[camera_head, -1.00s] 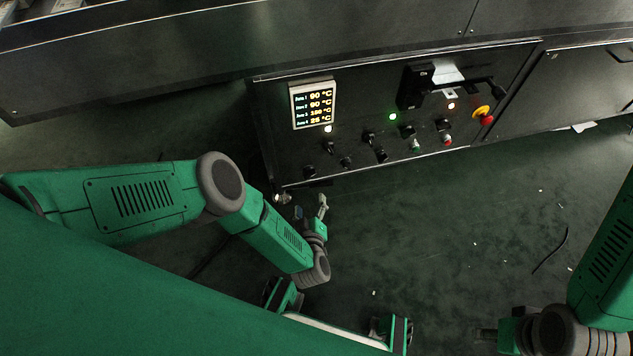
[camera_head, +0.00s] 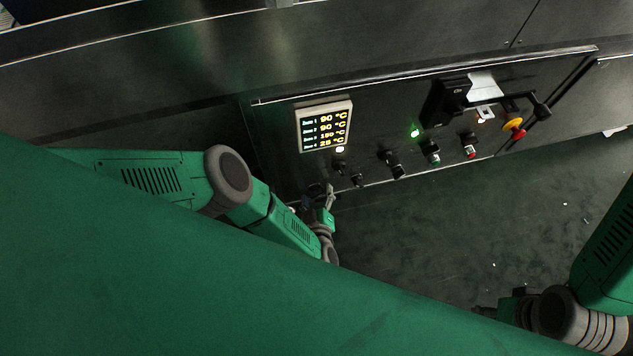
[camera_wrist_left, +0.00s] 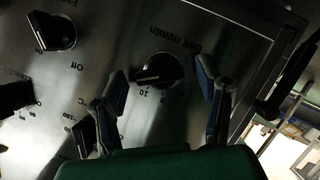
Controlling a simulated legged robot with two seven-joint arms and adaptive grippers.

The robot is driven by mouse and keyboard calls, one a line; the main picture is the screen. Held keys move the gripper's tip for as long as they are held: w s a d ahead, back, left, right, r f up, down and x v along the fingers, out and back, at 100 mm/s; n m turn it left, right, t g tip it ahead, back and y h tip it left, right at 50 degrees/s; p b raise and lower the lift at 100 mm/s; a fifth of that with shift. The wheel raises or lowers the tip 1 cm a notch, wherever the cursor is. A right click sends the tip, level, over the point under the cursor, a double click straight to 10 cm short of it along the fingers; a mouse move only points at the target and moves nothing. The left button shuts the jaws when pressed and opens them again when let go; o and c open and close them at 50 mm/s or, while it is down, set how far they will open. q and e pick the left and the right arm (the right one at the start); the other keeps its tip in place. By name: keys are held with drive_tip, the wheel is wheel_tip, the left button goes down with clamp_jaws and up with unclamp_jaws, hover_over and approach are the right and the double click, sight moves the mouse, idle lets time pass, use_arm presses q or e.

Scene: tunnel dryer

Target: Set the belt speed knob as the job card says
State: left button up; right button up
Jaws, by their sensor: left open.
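The belt speed knob (camera_wrist_left: 158,72), black with a pale pointer line, sits under its "Belt m/min" lettering in the left wrist view. My left gripper (camera_wrist_left: 161,72) is open, with one finger to each side of the knob; I cannot tell whether they touch it. In the head view my left gripper (camera_head: 320,195) is at the panel's lower left corner and seems to cover this knob. My right gripper (camera_head: 508,308) shows only partly and dark at the lower right. I cannot make out a job card.
The control panel holds a lit temperature display (camera_head: 324,126), other black knobs (camera_head: 391,158), a green lamp (camera_head: 414,133), a large black switch handle (camera_head: 452,100) and a red-yellow emergency stop (camera_head: 515,127). Another knob (camera_wrist_left: 50,32) marked "Off" is near the left finger. Open floor lies right of my left arm.

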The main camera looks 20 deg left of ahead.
use_arm(q)
drive_tip(key=shift+w+a, duration=0.1)
drive_tip(key=shift+w, duration=0.05)
drive_tip(key=c, duration=1.1)
drive_tip(key=shift+a+f+n, duration=0.1)
drive_tip(key=shift+n, duration=0.2)
drive_tip(key=shift+s+a+f+n+t+h, duration=0.1)
drive_tip(key=shift+n+t+h, duration=0.45)
drive_tip(key=shift+n, duration=0.55)
drive_tip(key=shift+s+f+n+t+h, duration=0.1)
drive_tip(key=shift+n+t+h, duration=0.25)
drive_tip(key=shift+n+t, duration=0.6)
drive_tip(key=shift+n, duration=0.25)
drive_tip(key=o, duration=1.1)
